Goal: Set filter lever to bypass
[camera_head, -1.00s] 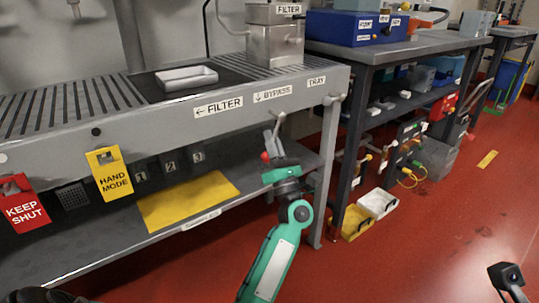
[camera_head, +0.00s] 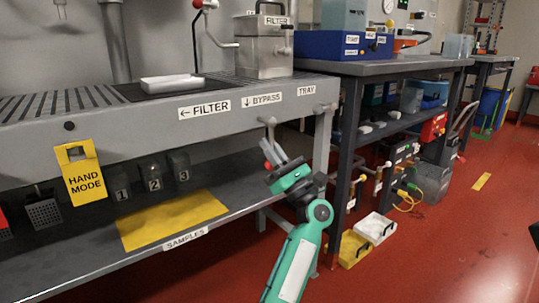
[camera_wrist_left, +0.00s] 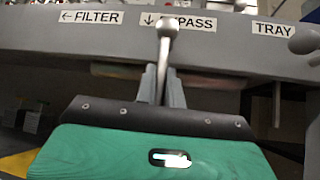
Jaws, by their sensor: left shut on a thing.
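The filter lever (camera_head: 270,134) is a thin metal stem that hangs nearly straight down from a round grey end on the front of the sink bench, below the "↓ BYPASS" label (camera_head: 262,100). The "← FILTER" label (camera_head: 204,109) is to its left. My left gripper (camera_head: 276,153), with a green body, is shut on the lever from below. In the left wrist view the lever stem (camera_wrist_left: 165,60) runs down between the two grey fingers (camera_wrist_left: 161,86), which hide its lower part. A small red tip shows beside the fingers in the head view.
A yellow "HAND MODE" tag (camera_head: 84,180) hangs on the bench front at left. A lower shelf with a yellow mat (camera_head: 172,217) lies under the bench. A bench leg (camera_head: 322,145) is close to the right of my left gripper. Red floor is open at right.

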